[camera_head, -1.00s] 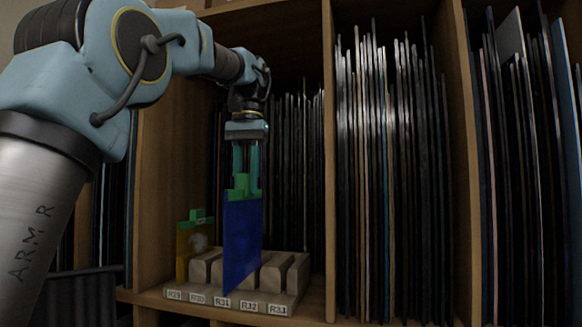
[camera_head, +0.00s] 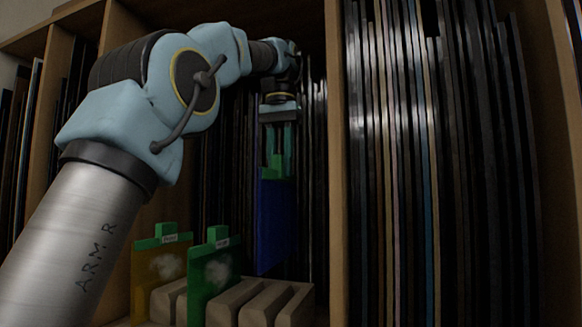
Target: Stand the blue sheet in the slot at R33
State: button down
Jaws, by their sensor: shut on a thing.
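My gripper (camera_head: 278,150) is shut on the green clip (camera_head: 274,168) at the top of the blue sheet (camera_head: 273,225). The sheet hangs upright, its wide face partly turned to the camera. Its lower edge shows above the wooden slotted rack (camera_head: 260,290), toward the rack's right part, and appears clear of the blocks. I cannot tell exactly which slot it is over. The rack's slot labels, R33 among them, are out of the picture at the bottom.
A yellow sheet (camera_head: 150,290) and a green sheet (camera_head: 212,290), both with green clips, stand at the rack's left. A wooden divider (camera_head: 337,170) stands close on the right. Dark upright panels fill the shelf behind and the bay to the right.

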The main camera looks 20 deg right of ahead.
jog(key=shift+w+d, duration=0.3)
jog(key=shift+f+b, duration=2.25)
jog(key=shift+f, duration=5.25)
jog(key=shift+c, duration=0.2)
grip_release()
jog(key=shift+r, duration=0.1)
notch_tip(320, 180, up, 5)
jog(key=p, duration=0.4)
jog(key=shift+p, duration=0.35)
jog(key=shift+r, duration=0.9)
